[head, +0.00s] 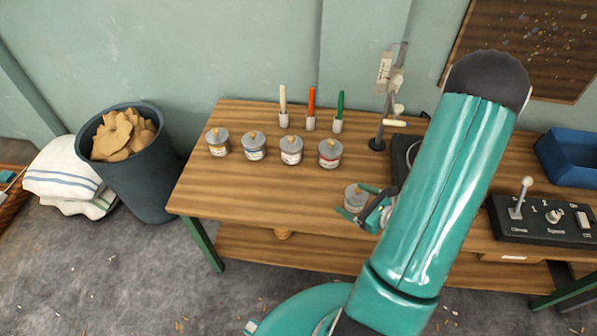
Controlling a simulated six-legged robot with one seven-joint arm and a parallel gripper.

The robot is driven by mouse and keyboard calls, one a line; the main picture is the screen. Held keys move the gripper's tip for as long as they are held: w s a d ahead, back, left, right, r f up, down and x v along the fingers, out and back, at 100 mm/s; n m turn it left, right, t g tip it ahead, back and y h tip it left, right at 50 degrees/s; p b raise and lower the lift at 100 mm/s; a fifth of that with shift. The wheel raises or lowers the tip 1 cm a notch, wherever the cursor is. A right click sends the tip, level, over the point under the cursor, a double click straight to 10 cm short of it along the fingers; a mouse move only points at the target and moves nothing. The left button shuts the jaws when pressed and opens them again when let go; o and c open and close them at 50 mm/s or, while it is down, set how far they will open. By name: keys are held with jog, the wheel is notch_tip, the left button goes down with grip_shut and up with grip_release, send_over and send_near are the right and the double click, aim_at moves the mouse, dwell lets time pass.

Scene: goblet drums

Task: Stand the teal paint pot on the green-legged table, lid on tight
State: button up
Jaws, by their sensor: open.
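The green-legged table (235,195) has a brown wooden top and a lower shelf. My gripper (357,202) is open at its front middle, with its fingers around a small grey paint pot (353,194). This pot has a grey lid with a tan knob, and the lid looks seated. Its label is mostly hidden by my gripper, so I cannot tell if it is the teal one. I cannot tell whether the pot touches the tabletop. Several similar lidded pots stand upright in a row further back, including a leftmost one (218,143) and a rightmost one (330,154).
Behind the row stand cream (283,100), orange (311,103) and green (339,106) sticks in small holders. A metal stand (377,142) is right of them. A control box (545,220) and blue bin (570,158) are at right. The front left tabletop is clear.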

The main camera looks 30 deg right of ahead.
jog(key=a+r+n+g+y, duration=0.5)
jog(key=a+r+n+g, duration=0.5)
jog(key=a+r+n, duration=0.75)
jog(key=s+a+r+n+t+h, duration=0.1)
jog(key=s+a+r+n+h, duration=0.1)
jog(key=r+n+h, duration=0.2)
jog(key=s+a+r+n+t+h, duration=0.1)
jog(key=s+r+n+h, duration=0.2)
jog(key=r+n+h, duration=0.2)
jog(key=shift+a+r+n, duration=0.4)
jog(key=shift+r+n, duration=1.2)
jog(key=shift+n, duration=0.85)
